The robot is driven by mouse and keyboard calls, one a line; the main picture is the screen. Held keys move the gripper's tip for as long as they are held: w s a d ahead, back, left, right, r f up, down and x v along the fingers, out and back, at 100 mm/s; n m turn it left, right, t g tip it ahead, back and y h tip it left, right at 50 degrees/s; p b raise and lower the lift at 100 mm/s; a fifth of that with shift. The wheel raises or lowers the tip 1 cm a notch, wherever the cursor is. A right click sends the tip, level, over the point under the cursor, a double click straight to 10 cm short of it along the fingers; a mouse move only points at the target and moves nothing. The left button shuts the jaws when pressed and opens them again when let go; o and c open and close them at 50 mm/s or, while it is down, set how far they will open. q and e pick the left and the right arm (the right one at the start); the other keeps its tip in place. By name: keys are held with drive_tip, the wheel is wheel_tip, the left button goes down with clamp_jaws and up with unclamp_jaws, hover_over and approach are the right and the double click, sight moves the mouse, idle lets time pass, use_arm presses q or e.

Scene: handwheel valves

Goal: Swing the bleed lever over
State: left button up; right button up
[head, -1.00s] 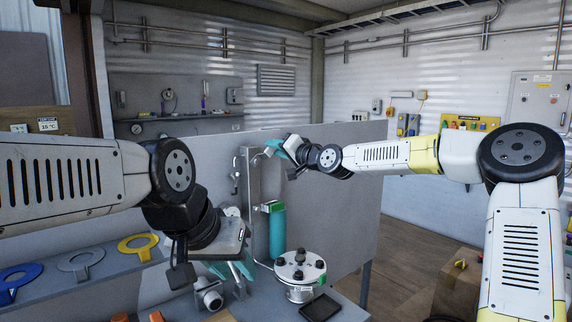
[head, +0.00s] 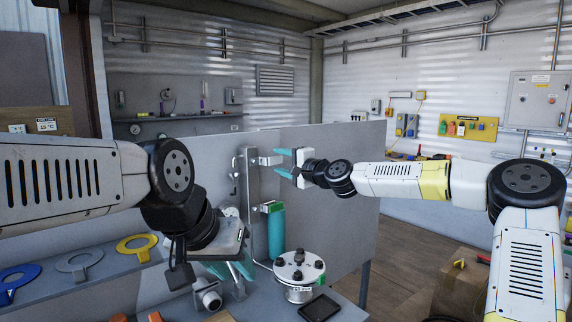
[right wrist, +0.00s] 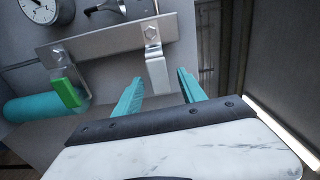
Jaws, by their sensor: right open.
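A silver lever (right wrist: 156,65) is bolted to a flat metal plate (right wrist: 105,40) in the right wrist view; it also shows in the head view (head: 268,160), sticking out to the right. I cannot tell for sure which is the bleed lever. My right gripper (right wrist: 160,92) is open and empty, its fingers toward the silver lever, whose end lies just ahead of the gap, apparently untouched. My left gripper (head: 234,271) hangs low over the bench; its finger gap is unclear.
A round flanged pot (head: 299,276) and a dark tray (head: 319,308) stand on the bench below. A grey upright panel (head: 335,215) rises behind. A gauge (right wrist: 46,10) is near the plate. Blue, grey and yellow rings (head: 137,246) lie at left.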

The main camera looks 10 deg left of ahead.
drive_tip(key=shift+v, duration=2.5)
